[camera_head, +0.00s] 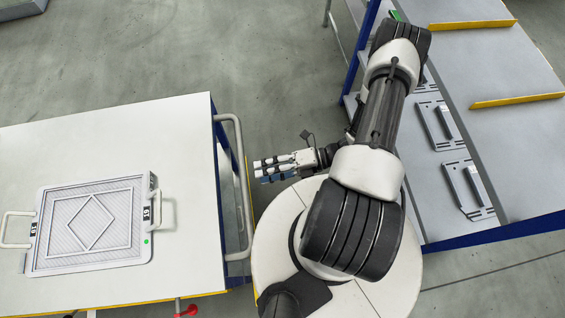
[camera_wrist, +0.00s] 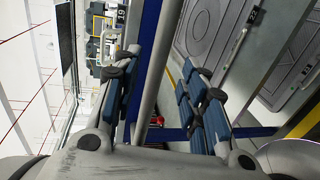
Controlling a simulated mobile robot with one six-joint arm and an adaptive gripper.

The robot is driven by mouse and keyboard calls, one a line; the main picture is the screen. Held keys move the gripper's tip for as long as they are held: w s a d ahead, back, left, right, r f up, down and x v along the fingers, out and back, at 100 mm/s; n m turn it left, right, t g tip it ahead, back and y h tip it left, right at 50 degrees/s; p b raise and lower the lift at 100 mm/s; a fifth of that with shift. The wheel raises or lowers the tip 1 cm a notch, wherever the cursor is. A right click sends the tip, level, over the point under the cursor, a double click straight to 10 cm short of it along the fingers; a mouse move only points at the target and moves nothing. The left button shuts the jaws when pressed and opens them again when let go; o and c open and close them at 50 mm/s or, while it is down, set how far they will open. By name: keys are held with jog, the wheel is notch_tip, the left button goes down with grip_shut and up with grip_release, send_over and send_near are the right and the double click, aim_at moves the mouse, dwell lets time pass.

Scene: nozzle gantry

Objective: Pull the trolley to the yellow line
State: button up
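The trolley (camera_head: 110,125) has a white top, a blue frame and a grey tubular handle (camera_head: 239,215) on its right side, in the left of the head view. My gripper (camera_head: 258,171) points left, just to the right of the handle. In the wrist view my gripper (camera_wrist: 160,105) has its two fingers well apart. The grey handle bar (camera_wrist: 151,90) shows between them in the picture, apart from both; its depth is hard to judge. A yellow strip (camera_head: 248,190) shows beside the handle; I cannot tell whether it is the floor line.
A grey tray (camera_head: 55,250) with white handles lies on the trolley. A grey bench (camera_head: 520,140) with blue edging, yellow strips and metal brackets (camera_head: 468,188) stands at the right. A red knob (camera_head: 187,311) shows at the bottom. Bare floor (camera_head: 270,70) lies between trolley and bench.

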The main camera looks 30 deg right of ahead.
jog(key=shift+v, duration=2.6)
